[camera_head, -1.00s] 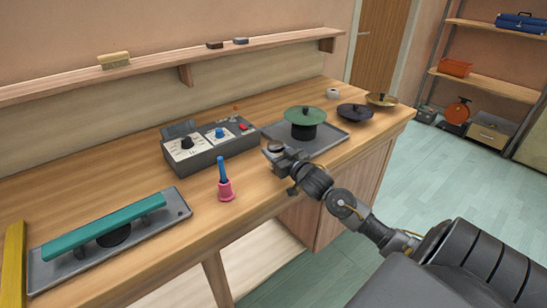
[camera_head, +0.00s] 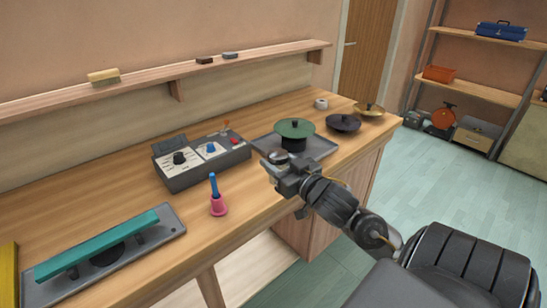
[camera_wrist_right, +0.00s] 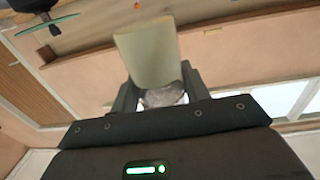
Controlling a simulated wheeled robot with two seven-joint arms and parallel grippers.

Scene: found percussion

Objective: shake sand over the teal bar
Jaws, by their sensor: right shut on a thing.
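The teal bar (camera_head: 100,243) lies across a dark round support on a grey tray (camera_head: 150,253) at the front left of the bench. My right gripper (camera_head: 280,162) is above the bench's front edge, in front of the green plate and well to the right of the bar. In the right wrist view it is shut on a pale cylinder-shaped shaker (camera_wrist_right: 150,55) with a grey end between the jaws. In the head view only a small grey top of the shaker shows; the gripper hides the rest. No sand is visible. My left gripper is out of view.
Between gripper and bar stand a pink bell (camera_head: 218,205) with a blue handle and a grey control box (camera_head: 200,170). A green round plate (camera_head: 295,128) sits on a stand on a second tray (camera_head: 325,149). Dark (camera_head: 343,122) and brass (camera_head: 369,110) plates lie behind it.

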